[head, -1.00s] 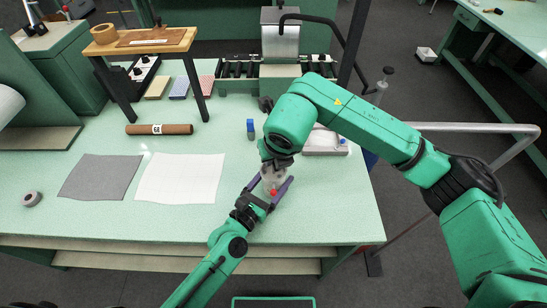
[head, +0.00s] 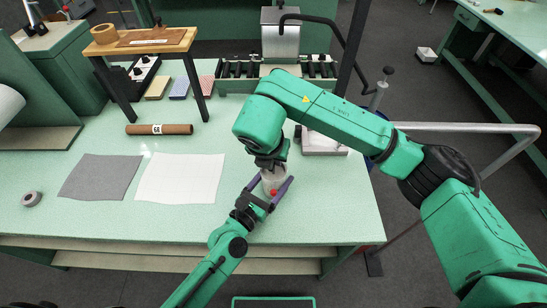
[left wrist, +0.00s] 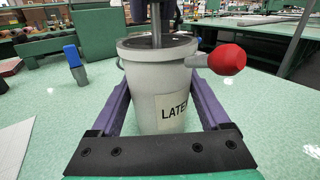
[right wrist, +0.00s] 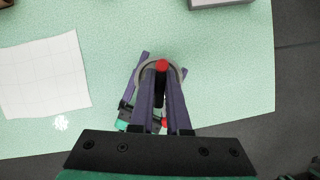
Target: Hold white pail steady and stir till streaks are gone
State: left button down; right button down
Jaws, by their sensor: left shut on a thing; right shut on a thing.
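The white pail (head: 267,185), labelled in dark letters, stands upright near the table's front edge; it fills the middle of the left wrist view (left wrist: 146,80). My left gripper (head: 273,182) is shut on it, one purple finger along each side. A red-ended grip (left wrist: 226,60) sticks out from its rim. My right gripper (head: 272,162) is above the pail, shut on a stirrer whose grey shaft (left wrist: 157,22) goes down into it. A red end (right wrist: 162,65) shows between the right fingers. The surface inside is mostly hidden, so I cannot tell about streaks.
A blue-capped bottle (left wrist: 72,58) stands behind the pail, to the left. A white sheet (head: 180,178), a grey sheet (head: 100,177) and a brown roll (head: 159,129) lie to the left. A pale tray (head: 322,143) sits behind right. Table around the pail is clear.

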dwell(0.3)
jog(key=c, duration=0.9)
grip_release()
jog(key=v, duration=1.2)
